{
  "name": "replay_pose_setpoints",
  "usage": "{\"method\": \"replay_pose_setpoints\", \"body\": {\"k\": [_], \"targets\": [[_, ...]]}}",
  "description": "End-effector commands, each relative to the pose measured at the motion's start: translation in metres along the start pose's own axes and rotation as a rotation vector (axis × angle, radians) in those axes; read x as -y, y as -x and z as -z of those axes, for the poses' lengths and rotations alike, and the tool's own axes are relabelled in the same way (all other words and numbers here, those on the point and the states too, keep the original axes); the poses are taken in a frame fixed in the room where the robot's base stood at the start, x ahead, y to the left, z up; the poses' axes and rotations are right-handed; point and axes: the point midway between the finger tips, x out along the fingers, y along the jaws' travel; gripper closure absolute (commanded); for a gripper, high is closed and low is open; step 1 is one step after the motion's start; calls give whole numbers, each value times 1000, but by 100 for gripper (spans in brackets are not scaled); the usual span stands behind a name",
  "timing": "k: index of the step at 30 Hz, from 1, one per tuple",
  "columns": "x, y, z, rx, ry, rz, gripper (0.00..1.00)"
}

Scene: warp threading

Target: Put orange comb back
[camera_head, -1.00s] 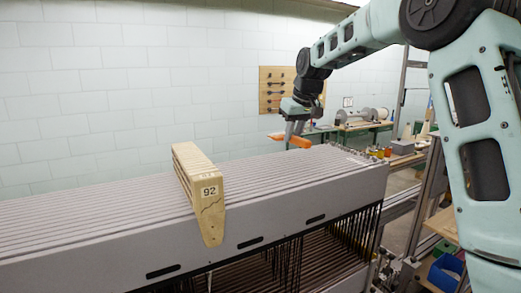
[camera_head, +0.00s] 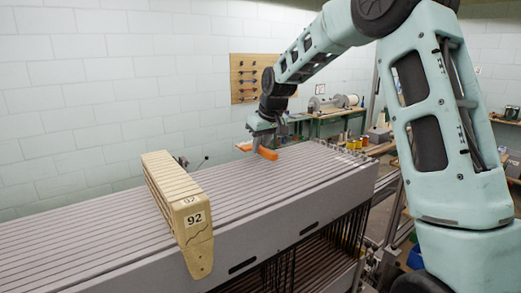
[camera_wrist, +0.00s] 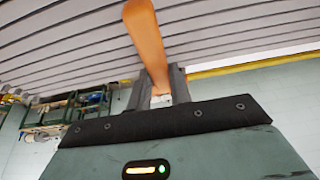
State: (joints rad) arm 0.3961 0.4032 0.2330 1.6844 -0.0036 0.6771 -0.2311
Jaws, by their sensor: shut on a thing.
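My gripper (camera_head: 260,146) is shut on the orange comb (camera_head: 267,153) and holds it by the far right part of the grey slatted loom top (camera_head: 310,172). In the wrist view the orange comb (camera_wrist: 146,38) points up the picture from between my fingers (camera_wrist: 160,88), with the grey slats behind it. The fingers hide its gripped part. I cannot tell whether the comb touches the slats. A wooden block marked 92 (camera_head: 180,205) rests across the loom top, left of my gripper.
A wooden pegboard with hanging tools (camera_head: 250,80) is on the back wall. Green benches with spools (camera_head: 325,118) stand behind the loom. Small coloured jars (camera_head: 357,141) are at the right. Most of the loom top is clear.

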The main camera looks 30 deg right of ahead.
Motion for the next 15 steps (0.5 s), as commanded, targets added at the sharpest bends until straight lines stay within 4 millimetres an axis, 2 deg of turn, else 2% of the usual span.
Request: {"method": "replay_pose_setpoints", "body": {"k": [6,15], "targets": [[0,-22,-9,2,-1,1,100],[0,-25,-10,1,-1,0,100]]}}
